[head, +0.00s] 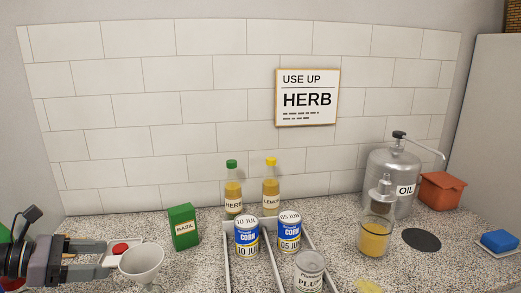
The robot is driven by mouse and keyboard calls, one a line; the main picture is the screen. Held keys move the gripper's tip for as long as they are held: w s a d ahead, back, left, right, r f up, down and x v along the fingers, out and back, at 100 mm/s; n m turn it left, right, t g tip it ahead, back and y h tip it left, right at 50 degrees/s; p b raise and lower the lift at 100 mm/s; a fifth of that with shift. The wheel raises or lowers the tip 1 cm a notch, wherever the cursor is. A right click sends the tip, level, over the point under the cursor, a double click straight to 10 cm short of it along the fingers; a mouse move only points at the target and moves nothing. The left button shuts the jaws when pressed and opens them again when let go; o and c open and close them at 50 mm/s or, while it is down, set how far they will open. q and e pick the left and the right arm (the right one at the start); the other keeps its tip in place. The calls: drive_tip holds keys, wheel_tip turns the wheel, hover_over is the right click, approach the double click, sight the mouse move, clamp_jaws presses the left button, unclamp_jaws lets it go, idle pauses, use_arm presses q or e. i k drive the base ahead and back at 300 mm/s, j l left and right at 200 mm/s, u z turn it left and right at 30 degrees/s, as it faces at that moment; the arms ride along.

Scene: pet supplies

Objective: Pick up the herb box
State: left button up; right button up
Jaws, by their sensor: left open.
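A green box (184,227) with a white label reading BASIL stands upright on the counter, left of the middle; no box in view is labelled HERB. A bottle (233,192) with a green cap, behind and to its right, carries a label that seems to read HERB. My left gripper (112,258) comes in from the left with its fingers apart, left of and nearer than the green box and not touching it. A small red-topped thing (120,248) shows at the fingertips; whether it lies between them is unclear. My right gripper is not in view.
A white cup (141,262) stands close by the left fingertips. A divided rack (229,268) holds corn cans (247,237) and a grey can (309,272). An oil tank (393,170), a glass (374,238) and a blue sponge (499,240) are at right. A wall sign (307,97) reads USE UP HERB.

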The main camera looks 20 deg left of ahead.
sight(183, 223)
drive_tip(key=k+l, duration=0.1)
drive_tip(key=k, duration=0.9)
